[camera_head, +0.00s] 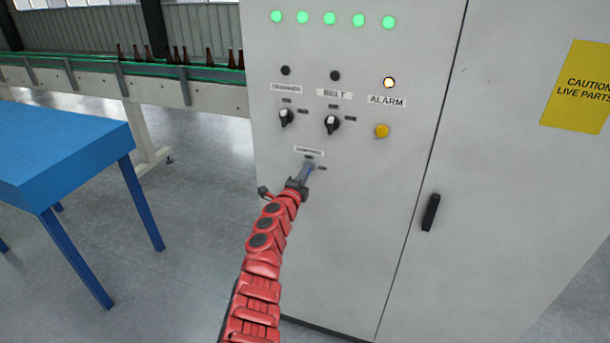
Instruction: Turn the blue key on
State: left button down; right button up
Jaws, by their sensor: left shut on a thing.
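The blue key (308,170) is a small grey-blue piece on the front of the grey cabinet (350,250), below the two black knobs. A small label sits above it, and tiny tags are above and to its right. My left gripper (303,178), at the end of the red arm, is shut on the key at the panel. The gripper hides the key's lower part, and I cannot tell its exact turn angle. My right gripper is not in view.
Black knobs (286,117) and (332,124) and a yellow button (382,131) are above the key. The alarm lamp (389,82) glows, and several green lamps are lit. A black door handle (430,212) is right. A blue table (60,150) and bottle conveyor (160,88) are left.

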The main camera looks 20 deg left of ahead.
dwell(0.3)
pick_arm(q)
jog(key=c, duration=1)
grip_release()
jog(key=shift+s, duration=0.1)
jog(key=s+p, duration=0.3)
jog(key=s, duration=1.4)
jog(key=shift+a, duration=0.3)
jog(key=shift+s, duration=0.1)
